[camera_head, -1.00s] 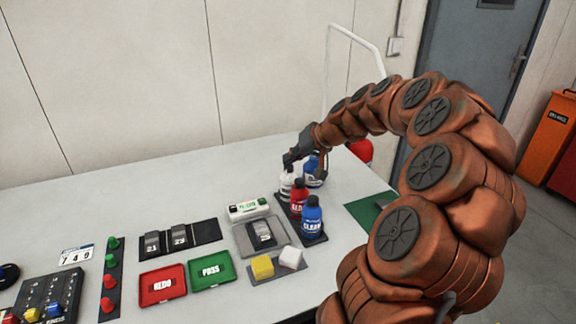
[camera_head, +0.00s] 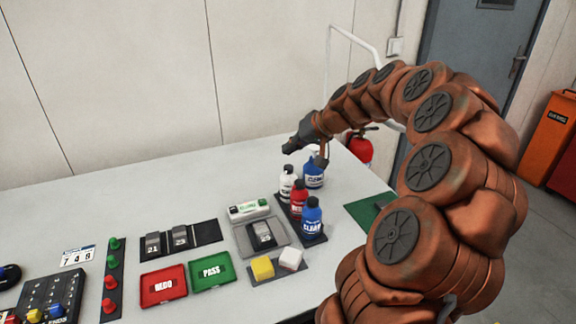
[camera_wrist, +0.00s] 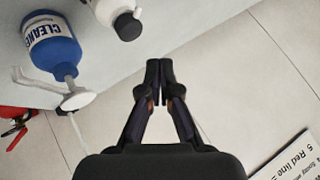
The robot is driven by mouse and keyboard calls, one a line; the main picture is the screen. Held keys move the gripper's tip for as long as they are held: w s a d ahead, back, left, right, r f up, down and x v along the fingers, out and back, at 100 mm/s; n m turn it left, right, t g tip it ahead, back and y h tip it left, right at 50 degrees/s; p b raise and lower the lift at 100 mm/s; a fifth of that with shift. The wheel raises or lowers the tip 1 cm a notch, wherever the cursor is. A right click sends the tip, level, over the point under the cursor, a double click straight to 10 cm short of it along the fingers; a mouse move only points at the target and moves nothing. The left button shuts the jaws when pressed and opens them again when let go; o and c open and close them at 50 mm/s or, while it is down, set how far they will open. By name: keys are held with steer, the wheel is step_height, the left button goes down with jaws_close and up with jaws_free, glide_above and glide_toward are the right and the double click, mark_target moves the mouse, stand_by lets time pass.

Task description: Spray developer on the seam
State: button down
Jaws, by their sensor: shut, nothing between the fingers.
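My gripper (camera_head: 290,147) is above the bottles, and its two fingers (camera_wrist: 160,68) are shut tip to tip with nothing between them. The white bottle with a black cap (camera_head: 287,184) stands upright in a dark rack, below and apart from my gripper; it also shows at the top of the wrist view (camera_wrist: 112,10). A red bottle (camera_head: 298,203) and a blue bottle marked CLEAN (camera_head: 312,222) stand in the same rack. A dark plate (camera_head: 262,236), which may bear the seam, lies in a grey tray (camera_head: 243,243).
A blue CLEANER pump bottle (camera_head: 314,174) stands behind the rack, also in the wrist view (camera_wrist: 50,45). Yellow (camera_head: 262,268) and white (camera_head: 291,258) blocks sit in front. Red (camera_head: 163,282) and green (camera_head: 212,270) trays lie left. The back left of the table is clear.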

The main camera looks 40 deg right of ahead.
steer(key=shift+r+p, duration=0.3)
steer(key=shift+r, duration=1.1)
stand_by(0.8)
steer(key=s+a+f+n+g, duration=0.25)
steer(key=s+a, duration=0.25)
steer(key=a, duration=0.6)
steer(key=s+a+f+n+g, duration=0.1)
steer(key=s+a+g, duration=0.25)
steer(key=a, duration=0.75)
steer(key=s+a+f+g+h, duration=0.1)
steer(key=s+f, duration=0.1)
steer(key=s, duration=0.6)
steer(key=s+a+f+n+g+h, duration=0.1)
steer(key=s+a+f+g, duration=0.1)
steer(key=s, duration=0.7)
steer(key=s+a+f+g+h, duration=0.1)
steer(key=s+f, duration=0.3)
steer(key=s, duration=0.5)
steer(key=shift+a, duration=0.3)
steer(key=shift+f, duration=0.1)
